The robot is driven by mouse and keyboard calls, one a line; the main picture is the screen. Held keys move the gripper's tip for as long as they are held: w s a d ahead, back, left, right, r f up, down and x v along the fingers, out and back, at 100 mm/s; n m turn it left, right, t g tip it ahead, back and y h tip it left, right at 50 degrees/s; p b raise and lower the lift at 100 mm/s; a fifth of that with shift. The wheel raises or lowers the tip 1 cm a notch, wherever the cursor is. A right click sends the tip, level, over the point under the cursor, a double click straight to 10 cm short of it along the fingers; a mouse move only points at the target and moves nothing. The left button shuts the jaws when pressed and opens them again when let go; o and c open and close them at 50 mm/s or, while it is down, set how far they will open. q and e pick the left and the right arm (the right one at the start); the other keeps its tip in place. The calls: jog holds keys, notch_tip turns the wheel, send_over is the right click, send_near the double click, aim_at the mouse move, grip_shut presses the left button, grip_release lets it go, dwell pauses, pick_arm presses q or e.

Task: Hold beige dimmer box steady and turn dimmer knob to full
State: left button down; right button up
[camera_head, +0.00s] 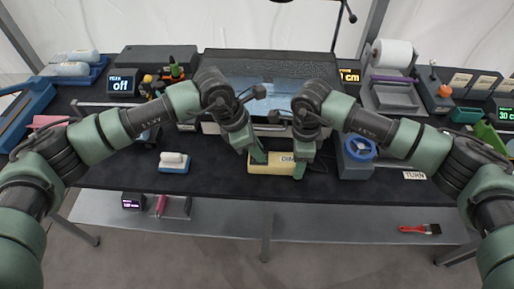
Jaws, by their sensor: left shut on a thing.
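The beige dimmer box (271,168) lies on the dark table top near its front edge, in the middle of the head view. Part of a dark label shows on its top. My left gripper (258,157) points down at the box's upper left part and is shut on it. My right gripper (300,167) points down at the box's right end. Its fingers cover that end, so I cannot see the dimmer knob or tell whether they are open or shut.
A white block on a blue base (174,162) stands left of the box. A large case (270,68) is behind my arms. The front table strip is mostly clear.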

pick_arm(q)
jog(key=m, duration=0.2)
jog(key=m+g, duration=0.1)
jog(key=m, duration=0.1)
jog(key=shift+w+g, duration=0.2)
jog(key=shift+g, duration=0.1)
jog(key=m, duration=0.2)
jog(key=m+g, duration=0.1)
jog(key=m, duration=0.1)
jog(key=shift+w+m+g, duration=0.1)
jog(key=shift+m+g, duration=0.2)
jog(key=m+g+y, duration=0.1)
jog(key=m, duration=0.2)
jog(key=shift+d+m, duration=0.1)
jog(key=shift+m, duration=0.2)
jog(key=m, duration=0.2)
jog(key=m+g+y, duration=0.1)
jog(key=m, duration=0.1)
jog(key=shift+w+y, duration=0.1)
jog(key=shift+y, duration=0.2)
jog(key=c, duration=1.2)
grip_release()
jog(key=shift+d, duration=0.1)
